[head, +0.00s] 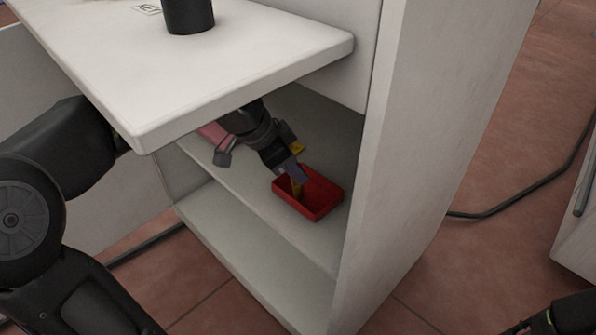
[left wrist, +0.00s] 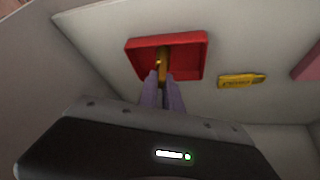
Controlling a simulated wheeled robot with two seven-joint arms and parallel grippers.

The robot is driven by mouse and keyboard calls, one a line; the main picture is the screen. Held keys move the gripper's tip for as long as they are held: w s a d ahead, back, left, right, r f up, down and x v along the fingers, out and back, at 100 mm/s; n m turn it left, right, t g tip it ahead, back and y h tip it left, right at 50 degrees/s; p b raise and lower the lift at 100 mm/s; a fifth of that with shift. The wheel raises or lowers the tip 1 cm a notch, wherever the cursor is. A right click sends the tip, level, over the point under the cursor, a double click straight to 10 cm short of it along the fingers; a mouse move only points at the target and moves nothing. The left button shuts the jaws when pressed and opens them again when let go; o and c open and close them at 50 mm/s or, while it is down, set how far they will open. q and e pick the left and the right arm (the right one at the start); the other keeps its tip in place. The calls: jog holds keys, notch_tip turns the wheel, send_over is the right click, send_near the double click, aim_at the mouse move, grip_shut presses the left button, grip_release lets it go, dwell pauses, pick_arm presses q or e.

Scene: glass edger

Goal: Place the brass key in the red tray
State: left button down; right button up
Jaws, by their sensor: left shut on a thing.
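The red tray (head: 325,193) sits on the upper shelf of the white cabinet, under the worktop. It also shows in the left wrist view (left wrist: 194,43). My left gripper (head: 297,175) reaches in under the worktop and is shut on the brass key (left wrist: 163,66). The key (head: 297,188) points down into the tray, over its left part in the head view. I cannot tell whether it touches the tray floor. My right gripper is not clearly in view; only a dark part shows at the bottom right corner of the head view.
A yellow labelled object (left wrist: 241,80) lies on the shelf beside the tray. A pink item (head: 212,131) lies further left. The worktop (head: 215,65) hangs over the shelf, with a dark cylinder (head: 188,15) on it. The cabinet's side panel (head: 425,130) stands close right of the tray.

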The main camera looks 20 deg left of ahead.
pick_arm(q)
jog(key=shift+w+d+g+y, duration=0.2)
jog(key=shift+g+y, duration=0.1)
jog(key=shift+a+f+b, duration=0.1)
jog(key=shift+f+b, duration=0.6)
jog(key=shift+f, duration=0.15)
jog(key=shift+s, duration=0.1)
jog(key=c, duration=1.3)
grip_release()
jog(key=shift+r, duration=0.1)
jog(key=shift+s+a+r+p, duration=0.1)
jog(key=shift+r+p, duration=0.45)
jog(key=shift+p, duration=0.1)
jog(key=s+a+p, duration=0.1)
jog(key=s+a, duration=0.3)
jog(key=s+a+p, duration=0.1)
jog(key=s+a, duration=0.3)
jog(key=s, duration=0.1)
